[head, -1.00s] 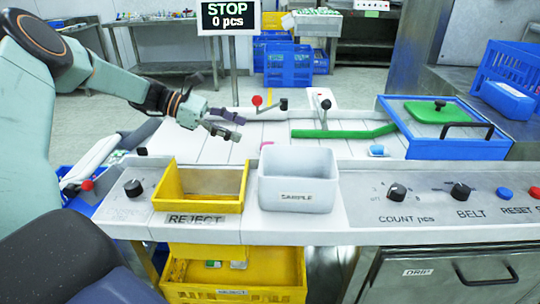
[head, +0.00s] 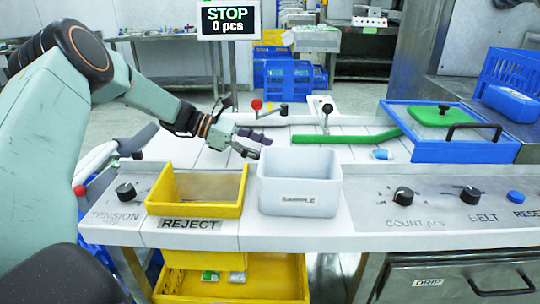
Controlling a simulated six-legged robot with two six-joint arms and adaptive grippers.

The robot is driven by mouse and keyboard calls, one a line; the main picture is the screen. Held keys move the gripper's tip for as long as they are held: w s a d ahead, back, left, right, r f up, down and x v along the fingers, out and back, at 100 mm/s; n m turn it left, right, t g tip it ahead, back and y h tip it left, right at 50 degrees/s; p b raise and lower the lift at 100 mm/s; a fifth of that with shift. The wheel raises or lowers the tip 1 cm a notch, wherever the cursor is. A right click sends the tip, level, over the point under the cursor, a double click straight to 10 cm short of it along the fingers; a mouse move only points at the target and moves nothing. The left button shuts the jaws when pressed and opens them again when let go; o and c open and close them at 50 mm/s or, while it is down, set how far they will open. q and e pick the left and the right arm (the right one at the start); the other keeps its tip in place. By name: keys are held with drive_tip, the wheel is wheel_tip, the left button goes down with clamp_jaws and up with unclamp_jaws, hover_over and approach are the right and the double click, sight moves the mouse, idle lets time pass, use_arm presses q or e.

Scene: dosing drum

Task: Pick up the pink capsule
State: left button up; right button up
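The pink capsule cannot be made out now; it may be hidden behind the white SAMPLE bin (head: 300,182) or my gripper. My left gripper (head: 258,146) reaches in from the left over the white belt surface (head: 215,160), just behind and left of the SAMPLE bin. Its two dark fingers are spread apart, with nothing seen between them. I cannot tell how high it is above the surface. My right gripper is not in view.
The yellow REJECT bin (head: 196,211) stands left of the SAMPLE bin. A red-knobbed lever (head: 257,105) stands behind my gripper.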

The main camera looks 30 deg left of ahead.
use_arm(q)
drive_tip(key=shift+a, duration=0.25)
drive_tip(key=shift+f, duration=0.15)
drive_tip(key=shift+c, duration=0.9)
drive_tip(key=shift+d, duration=0.15)
drive_tip(key=c, duration=0.8)
